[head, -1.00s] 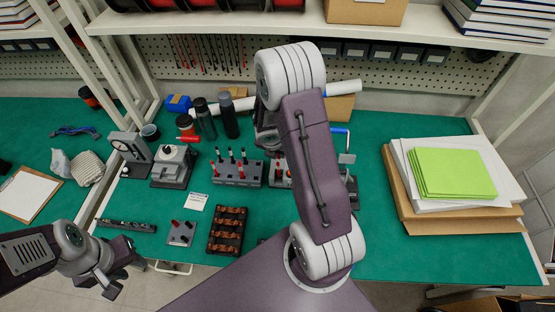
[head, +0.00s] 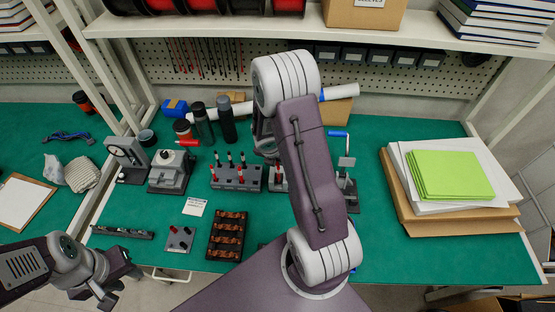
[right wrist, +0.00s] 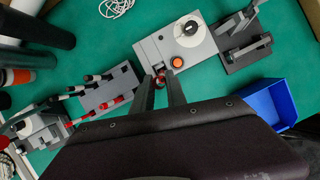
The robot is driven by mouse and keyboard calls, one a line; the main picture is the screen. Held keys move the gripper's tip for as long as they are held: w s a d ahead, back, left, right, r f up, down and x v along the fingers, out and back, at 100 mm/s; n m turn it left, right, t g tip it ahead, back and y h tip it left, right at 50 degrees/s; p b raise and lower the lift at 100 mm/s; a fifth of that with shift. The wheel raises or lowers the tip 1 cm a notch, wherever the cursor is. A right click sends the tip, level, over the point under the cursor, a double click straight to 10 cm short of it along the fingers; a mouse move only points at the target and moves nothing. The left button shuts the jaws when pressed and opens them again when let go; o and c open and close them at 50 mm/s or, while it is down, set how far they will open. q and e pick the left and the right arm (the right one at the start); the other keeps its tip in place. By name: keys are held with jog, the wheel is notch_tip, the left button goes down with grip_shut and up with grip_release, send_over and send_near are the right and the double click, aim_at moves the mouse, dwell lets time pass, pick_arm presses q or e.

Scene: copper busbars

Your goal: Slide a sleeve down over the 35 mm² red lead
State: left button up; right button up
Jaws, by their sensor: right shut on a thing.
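A grey rack (head: 236,177) with several upright red and black leads (head: 230,163) stands mid-bench in the head view. In the right wrist view the rack (right wrist: 110,90) is left of my right gripper (right wrist: 161,80). The right gripper is shut on a small red piece (right wrist: 159,79), mostly hidden between its fingers. Its tips are beside the rack and close to a grey device (right wrist: 180,45) with an orange button. In the head view my right arm hides this gripper. My left gripper (head: 118,285) hangs at the bench's front left edge with its fingers apart. I cannot tell which lead is 35 mm².
A blue bin (right wrist: 268,104) and a black-handled clamp tool (right wrist: 245,35) lie right in the wrist view. Dark cylinders (head: 227,120) stand behind the rack. A copper-bar tray (head: 227,236) lies in front.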

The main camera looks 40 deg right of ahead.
jog(key=shift+d+f, duration=0.1)
jog(key=shift+d, duration=0.05)
jog(key=shift+f+b, duration=0.3)
jog(key=shift+b, duration=0.15)
dwell(0.4)
jog(key=shift+f, duration=0.1)
dwell(0.3)
jog(key=shift+f+b, duration=0.55)
jog(key=shift+b, duration=0.15)
jog(key=shift+f, duration=0.1)
jog(key=shift+f+b, duration=0.45)
jog(key=shift+b, duration=0.15)
